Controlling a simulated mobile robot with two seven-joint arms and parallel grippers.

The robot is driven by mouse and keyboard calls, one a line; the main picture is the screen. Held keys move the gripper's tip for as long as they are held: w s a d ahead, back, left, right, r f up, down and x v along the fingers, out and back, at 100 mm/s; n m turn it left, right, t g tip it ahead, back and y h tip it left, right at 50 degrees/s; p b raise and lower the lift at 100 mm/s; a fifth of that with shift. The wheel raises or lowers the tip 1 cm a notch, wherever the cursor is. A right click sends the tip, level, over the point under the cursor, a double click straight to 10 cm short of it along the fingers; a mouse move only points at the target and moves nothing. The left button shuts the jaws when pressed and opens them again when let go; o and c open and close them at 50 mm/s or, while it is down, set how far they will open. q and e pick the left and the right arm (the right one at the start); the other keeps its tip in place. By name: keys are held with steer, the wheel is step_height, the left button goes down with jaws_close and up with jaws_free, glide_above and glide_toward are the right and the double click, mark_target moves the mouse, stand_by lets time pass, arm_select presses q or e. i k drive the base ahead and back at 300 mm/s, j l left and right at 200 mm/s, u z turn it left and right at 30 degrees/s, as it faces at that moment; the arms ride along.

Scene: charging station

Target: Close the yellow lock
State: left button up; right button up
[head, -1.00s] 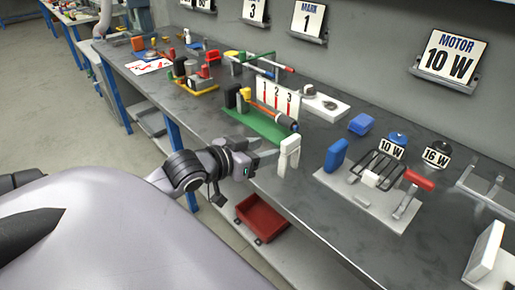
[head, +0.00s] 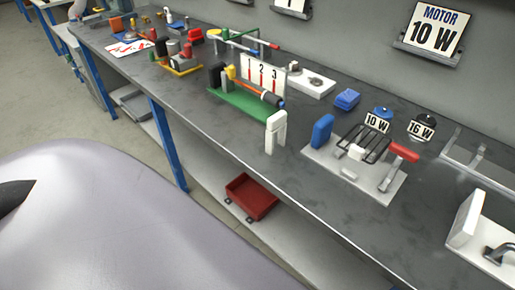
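No part is clearly recognizable as a yellow lock at this size. A small yellow piece (head: 231,72) stands at the left end of the green-based fixture (head: 238,105) on the bench, beside a black block (head: 216,76). Farther left is a fixture on a yellow base (head: 184,68) with red and dark parts. Neither of my grippers is in view.
A white upright block (head: 276,132) stands at the bench's front edge. A grey plate (head: 352,172) to its right carries a blue block (head: 322,131), black bars and a red handle (head: 404,151). A red bin (head: 251,196) sits on the lower shelf.

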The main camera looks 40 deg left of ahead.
mark_target(230, 70)
steer(key=u, duration=1.45)
